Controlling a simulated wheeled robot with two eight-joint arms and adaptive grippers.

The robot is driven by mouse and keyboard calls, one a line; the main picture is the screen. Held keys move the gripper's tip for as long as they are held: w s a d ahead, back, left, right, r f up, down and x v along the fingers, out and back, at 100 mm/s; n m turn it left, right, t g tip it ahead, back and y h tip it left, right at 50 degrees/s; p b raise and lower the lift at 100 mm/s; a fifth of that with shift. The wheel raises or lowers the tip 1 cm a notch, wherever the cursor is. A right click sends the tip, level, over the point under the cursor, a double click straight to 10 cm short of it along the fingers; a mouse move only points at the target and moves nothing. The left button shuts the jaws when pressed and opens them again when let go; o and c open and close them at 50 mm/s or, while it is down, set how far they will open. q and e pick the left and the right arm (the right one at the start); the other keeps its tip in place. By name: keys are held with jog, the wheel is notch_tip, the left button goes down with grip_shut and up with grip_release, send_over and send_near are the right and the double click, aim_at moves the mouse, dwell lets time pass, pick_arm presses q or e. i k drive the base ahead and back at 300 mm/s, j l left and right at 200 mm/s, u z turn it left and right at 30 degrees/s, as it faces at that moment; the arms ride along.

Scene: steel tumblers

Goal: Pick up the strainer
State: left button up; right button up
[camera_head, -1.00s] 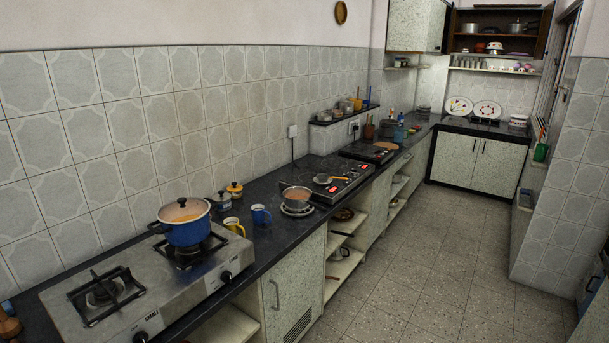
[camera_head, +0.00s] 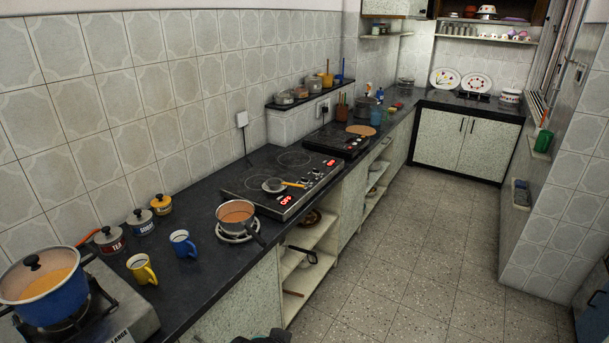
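What looks like the strainer (camera_head: 274,185), a small round dark piece with an orange handle pointing right, lies on the black cooktop (camera_head: 238,184) nearest me. Its mesh is too small to make out. Neither of my grippers can be made out. Only a dark shape, which I cannot identify, shows at the bottom edge of the view, well below the cooktop.
A saucepan (camera_head: 236,213) with a dark handle sits on a burner in front of the cooktop. A blue mug (camera_head: 183,243), a yellow mug (camera_head: 141,268), several lidded jars and a blue pot (camera_head: 45,300) stand to the left. The tiled floor (camera_head: 400,260) is clear.

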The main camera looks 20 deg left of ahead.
aim_at(274, 183)
jog(key=i+l+u, duration=0.1)
jog(key=i+u, duration=0.2)
jog(key=i, duration=0.15)
jog(key=i+l+u, duration=0.15)
jog(key=i+u, duration=0.15)
jog(key=i, duration=0.15)
